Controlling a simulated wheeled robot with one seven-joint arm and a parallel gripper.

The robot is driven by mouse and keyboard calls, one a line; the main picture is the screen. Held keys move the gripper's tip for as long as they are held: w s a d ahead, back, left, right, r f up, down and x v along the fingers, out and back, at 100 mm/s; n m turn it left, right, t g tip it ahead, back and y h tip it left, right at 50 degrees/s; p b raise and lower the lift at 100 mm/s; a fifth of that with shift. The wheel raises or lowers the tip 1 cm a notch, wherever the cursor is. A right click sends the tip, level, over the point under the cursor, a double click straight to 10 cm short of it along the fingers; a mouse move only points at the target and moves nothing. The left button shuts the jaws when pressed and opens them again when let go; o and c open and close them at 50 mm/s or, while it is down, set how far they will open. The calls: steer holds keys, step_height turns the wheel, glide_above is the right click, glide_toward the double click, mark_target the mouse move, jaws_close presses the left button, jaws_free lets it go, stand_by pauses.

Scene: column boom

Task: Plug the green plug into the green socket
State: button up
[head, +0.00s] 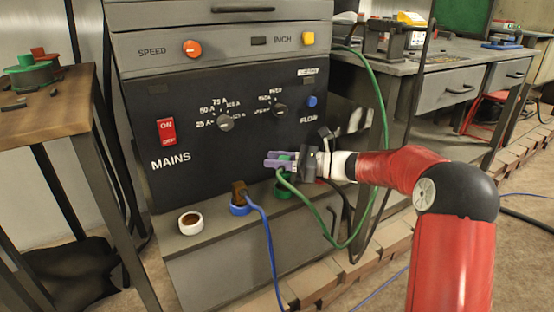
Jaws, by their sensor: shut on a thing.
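My gripper (274,160), with purple fingers, is in front of the panel's lower right. It is shut on the green plug (284,157), which is mostly hidden between the fingers. A green cable (312,207) hangs from the plug, loops down to the right and rises to the top of the machine. The green socket (282,191) is a round green ring on the ledge just below my gripper, partly covered by the cable. The plug appears above the socket; I cannot tell the exact gap or alignment.
On the same ledge, a blue socket (240,210) holds a brown plug (239,192) with a blue cable (269,245). A white socket (190,223) is at the left. A dark cable hangs right of the green socket. A wooden table (45,118) stands left.

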mark_target(278, 171)
steer(key=shift+f+b, duration=0.75)
steer(key=shift+f, duration=0.45)
steer(key=shift+r+p, duration=0.1)
steer(key=shift+p, duration=0.75)
steer(key=shift+f, duration=0.6)
stand_by(0.4)
steer(key=o, duration=0.8)
steer(key=shift+c, duration=0.2)
steer(key=s+d+p, duration=0.1)
steer(key=d+p, duration=0.2)
steer(key=d, duration=0.8)
steer(key=shift+s, duration=0.25)
